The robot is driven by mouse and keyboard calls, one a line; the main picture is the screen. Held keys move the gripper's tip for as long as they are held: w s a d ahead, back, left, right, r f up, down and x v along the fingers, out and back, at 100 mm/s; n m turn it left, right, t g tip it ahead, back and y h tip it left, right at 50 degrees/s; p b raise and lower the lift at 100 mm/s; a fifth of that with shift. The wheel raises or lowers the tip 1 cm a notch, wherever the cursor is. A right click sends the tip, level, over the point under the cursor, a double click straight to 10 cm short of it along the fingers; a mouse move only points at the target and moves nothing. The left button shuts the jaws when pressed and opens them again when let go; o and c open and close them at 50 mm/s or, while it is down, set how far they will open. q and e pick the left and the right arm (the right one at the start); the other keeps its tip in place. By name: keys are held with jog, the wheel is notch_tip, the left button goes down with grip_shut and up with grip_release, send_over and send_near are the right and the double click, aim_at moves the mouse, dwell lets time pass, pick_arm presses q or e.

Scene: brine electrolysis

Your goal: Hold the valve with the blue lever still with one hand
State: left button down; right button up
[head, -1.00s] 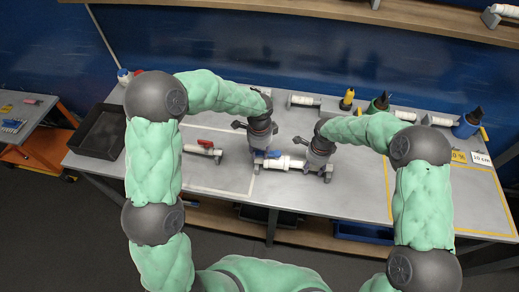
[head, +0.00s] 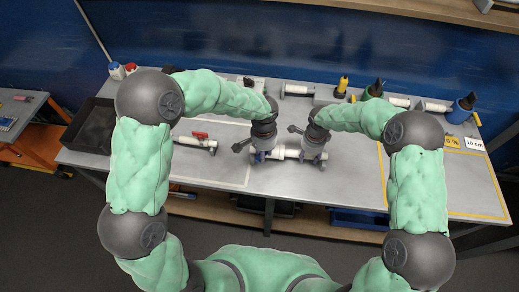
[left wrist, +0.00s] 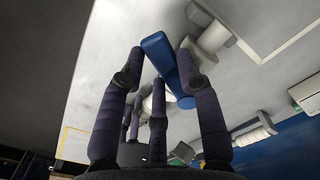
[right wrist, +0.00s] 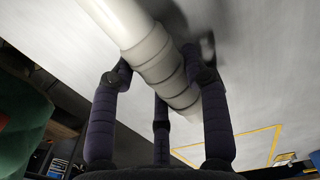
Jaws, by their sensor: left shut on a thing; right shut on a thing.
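The valve with the blue lever, a white pipe body (head: 287,153) lying crosswise, is at the front middle of the table in the head view. Its blue lever (left wrist: 163,62) shows between the fingers of my left gripper (left wrist: 166,65) in the left wrist view. My left gripper is shut on the lever, at the valve's left part. My right gripper (right wrist: 160,75) is shut on the valve's pipe body (right wrist: 148,50), at its right part in the head view. The fingers hide parts of the valve.
A valve with a red lever (head: 198,141) lies to the left. A black tray (head: 91,128) stands at the table's left end. Bottles and white pipe pieces line the back. A yellow-outlined area (head: 440,188) on the right is bare in front.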

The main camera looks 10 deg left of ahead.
pick_arm(q)
jog(key=shift+s+d+n, duration=0.1)
jog(key=shift+d+n, duration=0.7)
jog(key=shift+n, duration=0.5)
jog(key=shift+s+d+n, duration=0.1)
jog(key=shift+d+n, duration=0.65)
jog(key=shift+n, duration=0.55)
jog(key=c, duration=0.8)
grip_release()
jog(key=shift+c, duration=0.2)
jog(key=shift+r, duration=0.1)
notch_tip(320, 180, up, 12)
